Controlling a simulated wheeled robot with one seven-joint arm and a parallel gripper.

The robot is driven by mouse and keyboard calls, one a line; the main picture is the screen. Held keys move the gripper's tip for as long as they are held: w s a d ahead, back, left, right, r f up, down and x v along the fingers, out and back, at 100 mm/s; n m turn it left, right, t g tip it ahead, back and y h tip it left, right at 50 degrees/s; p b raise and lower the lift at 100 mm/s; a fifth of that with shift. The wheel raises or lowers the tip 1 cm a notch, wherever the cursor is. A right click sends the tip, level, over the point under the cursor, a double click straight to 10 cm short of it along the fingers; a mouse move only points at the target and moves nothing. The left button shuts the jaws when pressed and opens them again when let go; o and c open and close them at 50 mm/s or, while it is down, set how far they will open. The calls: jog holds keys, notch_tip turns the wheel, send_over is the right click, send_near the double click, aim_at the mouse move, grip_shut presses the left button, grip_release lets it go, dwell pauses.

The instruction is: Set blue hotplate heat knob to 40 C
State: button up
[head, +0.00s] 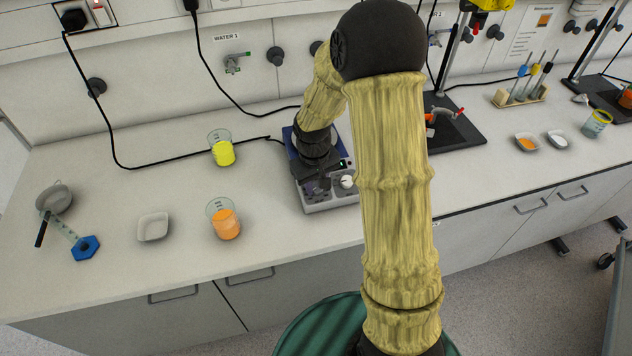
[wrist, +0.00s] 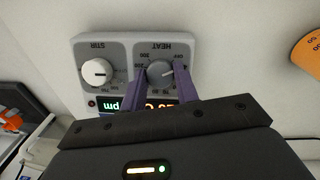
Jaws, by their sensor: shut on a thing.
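The blue hotplate (head: 293,146) stands on the bench, mostly hidden behind my arm in the head view. In the wrist view its front panel (wrist: 120,47) appears upside down. The grey heat knob (wrist: 160,73) sits under the HEAT label, and the white stir knob (wrist: 97,72) sits beside it under STIR. My gripper (wrist: 158,82) has its two purple fingers on either side of the heat knob, shut on it. The lit display (wrist: 153,104) is partly covered by the fingers and gripper body, so its full reading is hidden. The stir knob also shows in the head view (head: 347,181).
A beaker of yellow juice (head: 224,153) and a beaker of orange juice (head: 226,223) stand left of the hotplate. A white dish (head: 153,227), a strainer (head: 56,199) and a blue-based cylinder (head: 86,247) are farther left. A black cable runs behind the yellow beaker.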

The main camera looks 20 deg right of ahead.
aim_at(317, 190)
jog(key=shift+m+y, duration=0.3)
jog(key=shift+m, duration=0.6)
jog(key=o, duration=1)
jog(key=shift+c, duration=0.2)
jog(key=shift+r, duration=0.15)
notch_tip(317, 190, up, 17)
jog(key=b, duration=0.1)
jog(key=shift+s, duration=0.4)
jog(key=shift+a, duration=0.1)
jog(key=s+f+t, duration=0.2)
jog(key=s+f, duration=0.7)
jog(key=s, duration=0.5)
jog(key=shift+m, duration=0.4)
